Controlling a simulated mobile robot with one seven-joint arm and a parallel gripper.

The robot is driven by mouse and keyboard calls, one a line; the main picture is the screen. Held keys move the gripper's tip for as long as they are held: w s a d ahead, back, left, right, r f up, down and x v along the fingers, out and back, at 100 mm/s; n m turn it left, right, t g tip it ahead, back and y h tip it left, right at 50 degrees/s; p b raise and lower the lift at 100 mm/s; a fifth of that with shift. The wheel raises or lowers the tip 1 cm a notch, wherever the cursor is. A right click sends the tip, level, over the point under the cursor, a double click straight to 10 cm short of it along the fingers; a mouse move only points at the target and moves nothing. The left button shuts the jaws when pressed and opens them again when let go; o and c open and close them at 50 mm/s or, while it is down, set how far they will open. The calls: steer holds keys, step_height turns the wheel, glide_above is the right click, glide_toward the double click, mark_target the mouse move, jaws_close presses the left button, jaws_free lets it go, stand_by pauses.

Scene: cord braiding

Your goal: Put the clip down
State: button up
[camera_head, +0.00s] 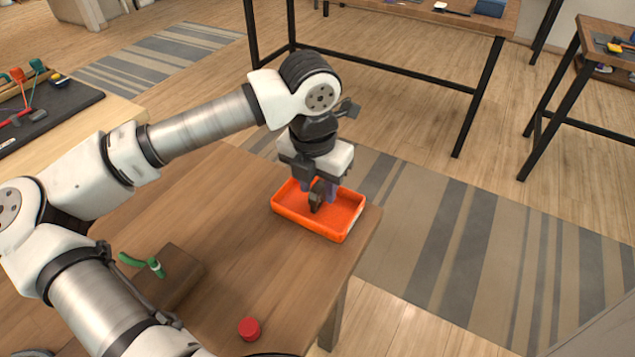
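My gripper (318,196) points down into an orange tray (290,217) near the far right corner of the wooden table. Its purplish fingers reach inside the tray walls. A small dark piece, possibly the clip (316,203), shows at the fingertips. It is too small to tell whether the fingers grip it or whether it touches the tray floor. No other clip can be made out.
A brown block (180,277) with a green cord piece (133,260) stands on the table at left, partly behind my arm. A red round object (249,328) lies near the front edge. The table (235,235) between block and tray is clear.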

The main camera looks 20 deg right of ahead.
mark_target(314, 192)
step_height(314, 192, up, 12)
steer(key=shift+s+a+r, duration=0.15)
steer(key=shift+s+a, duration=0.2)
steer(key=shift+a, duration=0.1)
